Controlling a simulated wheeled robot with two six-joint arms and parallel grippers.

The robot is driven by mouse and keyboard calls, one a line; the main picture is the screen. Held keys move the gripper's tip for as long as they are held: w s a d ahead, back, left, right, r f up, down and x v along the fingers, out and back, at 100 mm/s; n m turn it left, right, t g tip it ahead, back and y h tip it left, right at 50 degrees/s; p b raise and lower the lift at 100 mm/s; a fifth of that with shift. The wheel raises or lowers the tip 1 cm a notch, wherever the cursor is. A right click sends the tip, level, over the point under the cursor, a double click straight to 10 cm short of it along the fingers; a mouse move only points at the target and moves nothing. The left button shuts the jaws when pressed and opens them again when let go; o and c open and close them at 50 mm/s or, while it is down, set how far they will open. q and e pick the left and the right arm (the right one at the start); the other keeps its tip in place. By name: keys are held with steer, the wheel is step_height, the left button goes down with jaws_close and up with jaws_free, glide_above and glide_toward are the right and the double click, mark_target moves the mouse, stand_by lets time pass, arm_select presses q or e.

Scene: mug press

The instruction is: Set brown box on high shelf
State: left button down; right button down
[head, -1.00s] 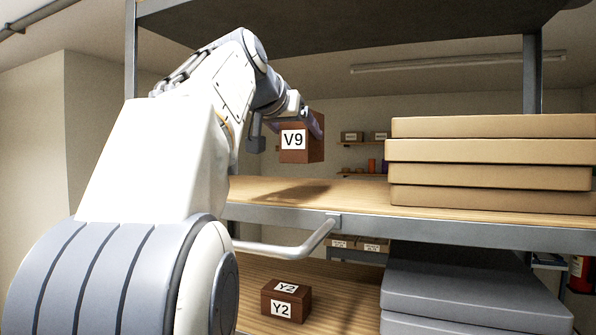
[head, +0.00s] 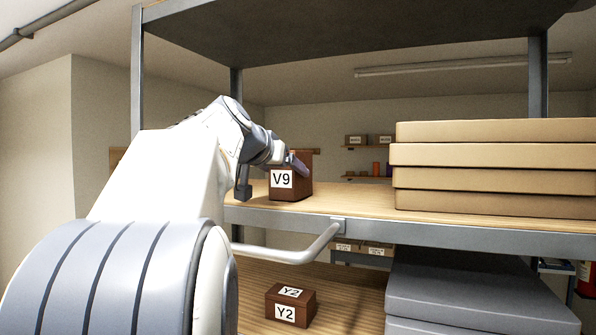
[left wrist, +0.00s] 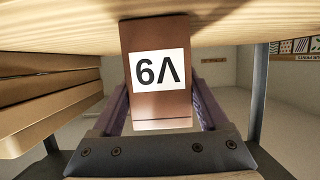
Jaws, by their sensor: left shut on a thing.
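The brown box labelled V9 (head: 291,187) is at the upper wooden shelf (head: 350,200), left of the tan stack. Its bottom appears to be at or very near the shelf board; I cannot tell for sure that it rests there. My left gripper (head: 272,172) is shut on this box from the left. In the left wrist view the V9 box (left wrist: 158,110) shows upside down between the two fingers (left wrist: 160,112), with the wooden board (left wrist: 230,20) along the top. Another brown box labelled Y2 (head: 291,312) sits on the lower shelf. My right gripper is not seen.
A stack of tan flat boxes (head: 490,170) fills the right of the upper shelf. Grey flat boxes (head: 470,290) stand on the lower right. Metal posts (head: 138,70) and a top board (head: 330,30) frame the rack. The upper shelf between V9 and the tan stack is clear.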

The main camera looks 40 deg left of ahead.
arm_select(q)
jaws_free()
steer(key=shift+f, duration=0.15)
steer(key=shift+s+r, duration=0.15)
steer(key=shift+r, duration=0.05)
steer(key=b+v, duration=0.3)
steer(key=v, duration=0.8)
steer(key=shift+s, duration=0.35)
steer(key=shift+r, duration=0.15)
